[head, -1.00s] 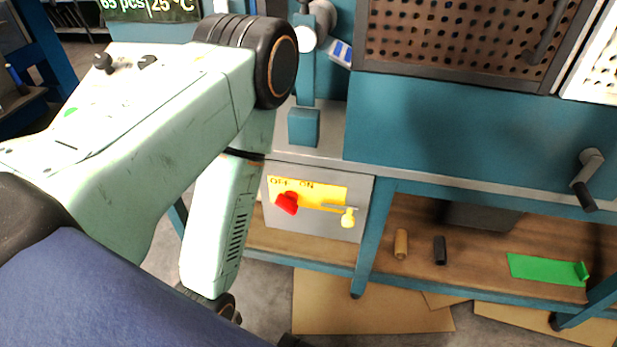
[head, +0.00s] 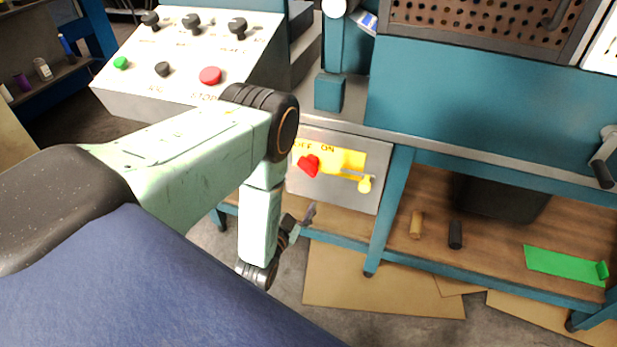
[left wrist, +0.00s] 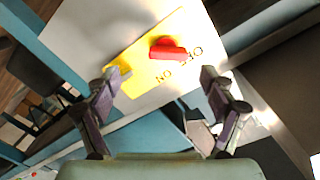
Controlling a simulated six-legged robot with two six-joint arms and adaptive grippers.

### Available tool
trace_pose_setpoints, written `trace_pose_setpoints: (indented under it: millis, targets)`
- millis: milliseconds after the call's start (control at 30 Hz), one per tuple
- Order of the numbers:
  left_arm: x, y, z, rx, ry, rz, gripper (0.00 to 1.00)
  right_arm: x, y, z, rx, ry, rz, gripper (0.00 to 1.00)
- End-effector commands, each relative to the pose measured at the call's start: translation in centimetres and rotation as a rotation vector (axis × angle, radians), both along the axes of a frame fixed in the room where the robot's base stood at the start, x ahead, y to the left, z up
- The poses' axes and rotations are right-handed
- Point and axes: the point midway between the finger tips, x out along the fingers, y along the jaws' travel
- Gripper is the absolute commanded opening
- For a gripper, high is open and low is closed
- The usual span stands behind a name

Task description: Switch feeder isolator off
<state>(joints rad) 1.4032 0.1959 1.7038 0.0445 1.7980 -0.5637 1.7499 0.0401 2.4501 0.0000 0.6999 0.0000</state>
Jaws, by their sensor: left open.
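The feeder isolator's yellow plate (head: 350,160), marked OFF and ON, is on a grey box front (head: 335,192) under the bench top. A red handle (head: 308,166) sits at the plate's left, near OFF. My left gripper (head: 308,214) is open and empty, below and in front of the box. In the left wrist view the red handle (left wrist: 168,51) and yellow plate (left wrist: 138,62) lie ahead, between and beyond the open fingers (left wrist: 158,76), with a gap. My right gripper is not in view.
A sloped control panel (head: 190,58) with knobs and a red button stands behind my left arm. A blue bench leg (head: 391,212) is right of the box. The lower shelf (head: 485,245) holds a tan cylinder (head: 416,225), a dark cylinder (head: 455,235) and a green strip (head: 565,265).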

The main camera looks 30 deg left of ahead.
Motion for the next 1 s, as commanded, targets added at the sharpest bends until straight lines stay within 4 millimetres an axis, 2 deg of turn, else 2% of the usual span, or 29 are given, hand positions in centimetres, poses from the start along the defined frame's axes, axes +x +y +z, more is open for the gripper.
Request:
trace_pose_setpoints:
  millis: [133, 267, 500, 700, 1000]
  targets:
    - [0.5, 0.3, 1.6, 0.074, -0.057, -0.005, 0.83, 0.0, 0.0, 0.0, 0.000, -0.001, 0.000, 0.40]
    - [1.6, 0.7, 1.6, 0.088, -0.058, -0.004, 0.83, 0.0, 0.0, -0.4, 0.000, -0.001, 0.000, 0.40]
    - [5.2, 1.5, 1.5, 0.084, -0.055, -0.004, 0.83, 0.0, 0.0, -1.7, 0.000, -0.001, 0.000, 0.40]
    - [7.4, 1.9, 1.5, 0.085, -0.053, -0.005, 0.83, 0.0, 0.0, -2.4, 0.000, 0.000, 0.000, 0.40]
    - [7.9, 1.8, 1.6, 0.083, -0.050, -0.006, 0.83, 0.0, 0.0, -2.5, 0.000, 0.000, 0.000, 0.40]
